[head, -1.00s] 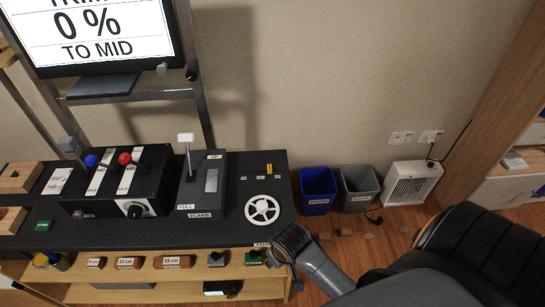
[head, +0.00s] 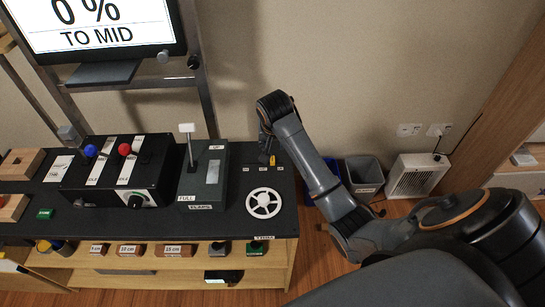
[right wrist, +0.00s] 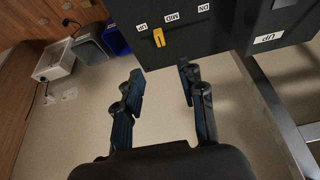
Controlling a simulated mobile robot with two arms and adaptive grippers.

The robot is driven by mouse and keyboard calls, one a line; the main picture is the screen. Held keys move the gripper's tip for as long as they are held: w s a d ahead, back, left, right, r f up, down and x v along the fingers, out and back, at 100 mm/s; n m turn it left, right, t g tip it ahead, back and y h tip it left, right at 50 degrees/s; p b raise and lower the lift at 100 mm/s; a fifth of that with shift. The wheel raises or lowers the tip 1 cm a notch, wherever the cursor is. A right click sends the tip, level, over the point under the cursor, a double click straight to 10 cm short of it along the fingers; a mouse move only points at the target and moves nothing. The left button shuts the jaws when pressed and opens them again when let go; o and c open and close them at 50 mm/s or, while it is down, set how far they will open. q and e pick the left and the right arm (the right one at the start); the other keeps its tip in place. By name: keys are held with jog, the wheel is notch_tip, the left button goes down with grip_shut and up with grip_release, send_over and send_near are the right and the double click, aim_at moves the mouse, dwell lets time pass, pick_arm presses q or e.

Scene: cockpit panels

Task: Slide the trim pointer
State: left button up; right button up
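The trim pointer is a small yellow-orange tab (head: 272,160) near the back right of the dark console, above the white wheel. In the right wrist view the pointer (right wrist: 159,38) stands beside the labels, between UP (right wrist: 142,27) and MID (right wrist: 171,18). My right gripper (head: 266,150) is over the back edge of the console, close to the pointer in the head view. In the right wrist view its fingers (right wrist: 160,80) are spread apart with nothing between them. The pointer is beyond the fingertips, with a gap. My left gripper is not in view.
The white trim wheel (head: 263,203) is in front of the pointer. The flaps box (head: 203,178) with its upright lever (head: 188,145) stands to the left. A monitor (head: 95,30) reads "0 %" and "TO MID". A grey bin (head: 364,175) and a white heater (head: 415,176) stand at right.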

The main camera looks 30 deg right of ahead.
aim_at(272, 158)
jog(key=x, duration=1.3)
jog(key=shift+w+f, duration=0.1)
jog(key=shift+f, duration=0.15)
grip_shut()
